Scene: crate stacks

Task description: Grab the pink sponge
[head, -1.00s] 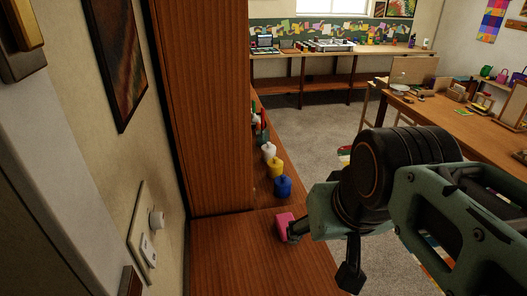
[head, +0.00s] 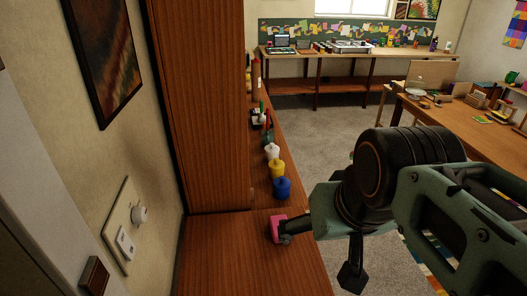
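The pink sponge (head: 275,227) lies on the brown wooden surface near its right edge, just in front of a blue bottle. My gripper (head: 318,259) is open, with its two fingers spread wide. The left finger overlaps the right side of the sponge in the picture; I cannot tell whether it touches. The other finger hangs lower right, apart from the sponge. The sponge is not between the fingers as seen here, and its right part is hidden by the finger.
A blue bottle (head: 282,188), a yellow bottle (head: 277,169) and a white bottle (head: 272,152) stand in a row behind the sponge. A tall wooden cabinet (head: 198,110) rises to the left. The wooden surface (head: 235,260) is clear at the front.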

